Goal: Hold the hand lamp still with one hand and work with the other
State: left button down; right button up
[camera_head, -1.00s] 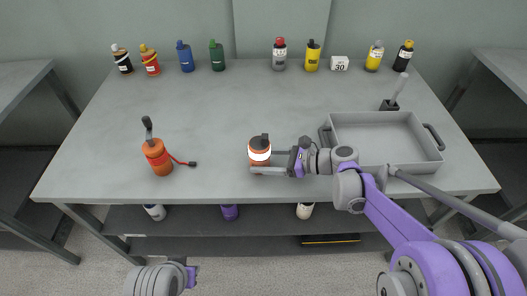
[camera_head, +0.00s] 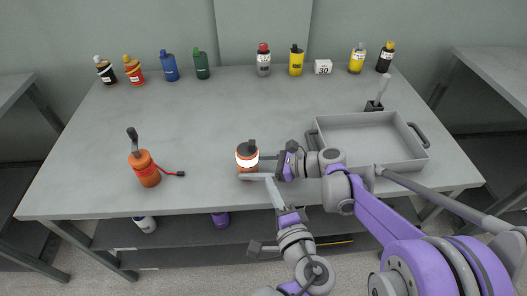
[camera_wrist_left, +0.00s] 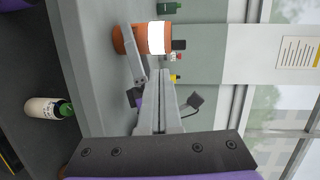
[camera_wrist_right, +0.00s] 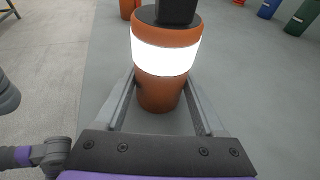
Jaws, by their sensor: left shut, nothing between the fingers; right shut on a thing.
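The hand lamp (camera_head: 247,172) is orange with a bright white band and a dark top, upright on the table near the front edge. My right gripper (camera_head: 248,168) is shut around its lower body; the right wrist view shows the lamp (camera_wrist_right: 160,88) between both fingers. The lamp also shows in the left wrist view (camera_wrist_left: 130,40). My left gripper (camera_head: 271,183) is shut and empty, its fingertips just in front of and right of the lamp in the head view. Whether they touch it I cannot tell.
An orange bottle-like thing (camera_head: 147,174) with a dark, tilted top and a red cord stands at the left. A grey tray (camera_head: 365,120) lies at the right. The table middle is clear.

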aim_at(252, 146)
pick_arm(q)
jog(key=shift+m+t+h, duration=0.4)
jog(key=shift+m+t, duration=0.2)
jog(key=shift+t, duration=0.2)
jog(key=d, duration=0.1)
jog(key=d+r, duration=0.1)
jog(key=d, duration=0.1)
jog(key=s+d+r, duration=0.1)
jog(key=shift+d+r, duration=0.15)
jog(key=w+a, duration=0.5)
jog(key=w, duration=0.5)
jog(key=shift+a, duration=0.25)
jog(key=shift+w, duration=0.1)
